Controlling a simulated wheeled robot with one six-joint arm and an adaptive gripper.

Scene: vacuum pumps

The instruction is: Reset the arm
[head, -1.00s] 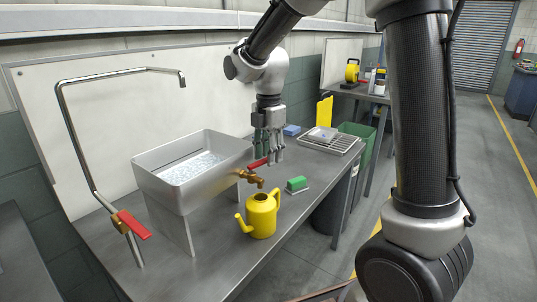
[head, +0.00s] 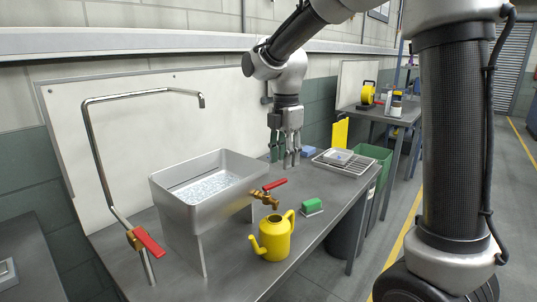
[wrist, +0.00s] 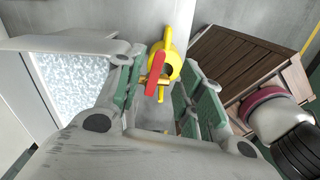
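My gripper (head: 285,163) hangs fingers down above the bench, behind and above the brass tap (head: 270,196) with its red lever (head: 275,184). It touches nothing that I can see. In the wrist view its green-padded fingers (wrist: 158,100) stand apart with nothing gripped between them. The red lever (wrist: 155,73) and yellow watering can (wrist: 164,62) show beyond the gap. In the head view the can (head: 275,238) stands upright on the bench below the tap.
A metal tank (head: 215,205) of clear liquid stands on the bench, with a bent pipe (head: 92,150) and red-handled valve (head: 146,242) at left. A green block (head: 313,205), wire rack (head: 347,165) and blue item (head: 309,151) lie right.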

